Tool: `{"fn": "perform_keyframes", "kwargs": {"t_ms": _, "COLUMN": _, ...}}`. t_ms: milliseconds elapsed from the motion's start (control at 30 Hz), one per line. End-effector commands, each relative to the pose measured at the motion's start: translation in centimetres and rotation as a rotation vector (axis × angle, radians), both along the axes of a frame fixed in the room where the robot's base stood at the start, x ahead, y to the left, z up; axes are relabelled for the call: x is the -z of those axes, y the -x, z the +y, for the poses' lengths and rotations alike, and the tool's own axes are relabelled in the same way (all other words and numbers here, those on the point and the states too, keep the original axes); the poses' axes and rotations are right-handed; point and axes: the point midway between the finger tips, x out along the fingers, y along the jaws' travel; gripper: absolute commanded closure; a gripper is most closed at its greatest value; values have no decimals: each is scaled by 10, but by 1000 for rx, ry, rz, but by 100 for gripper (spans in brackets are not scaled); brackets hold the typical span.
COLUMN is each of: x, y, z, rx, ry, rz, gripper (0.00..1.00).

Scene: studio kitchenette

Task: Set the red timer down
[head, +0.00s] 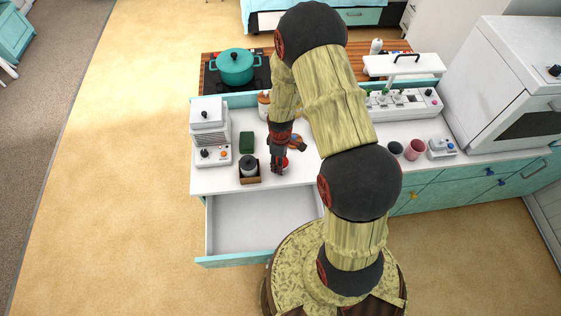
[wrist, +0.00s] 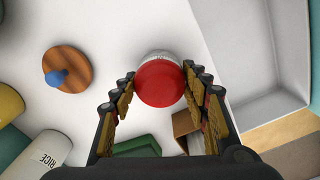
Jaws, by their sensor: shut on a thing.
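The red timer (wrist: 160,84) has a round red top and a pale base in the wrist view. My gripper (wrist: 158,74) is shut on it, with one finger on each side. In the head view, my gripper (head: 277,167) points down over the white counter near its front edge, and a bit of the red timer (head: 285,162) shows beside the fingers. My arm and fingers hide much of it there. I cannot tell whether its base touches the counter.
An open, empty drawer (head: 259,221) juts out below the counter edge. A brown box (head: 250,180) holding a dark-topped jar stands left of my gripper, with a green block (head: 246,143) behind. A wooden lid with a blue knob (wrist: 68,68) lies nearby.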

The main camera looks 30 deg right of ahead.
Motion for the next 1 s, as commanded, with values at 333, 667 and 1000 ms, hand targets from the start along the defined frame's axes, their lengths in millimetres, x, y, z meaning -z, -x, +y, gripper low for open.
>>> {"fn": "perform_keyframes", "kwargs": {"t_ms": 333, "x": 0, "y": 0, "z": 0, "rx": 0, "ry": -1, "rz": 1, "gripper": 36}}
{"fn": "perform_keyframes", "kwargs": {"t_ms": 667, "x": -1, "y": 0, "z": 0, "rx": 0, "ry": -1, "rz": 1, "gripper": 36}}
{"fn": "perform_keyframes", "kwargs": {"t_ms": 1000, "x": -54, "y": -1, "z": 0, "rx": 0, "ry": 0, "rz": -4, "gripper": 36}}
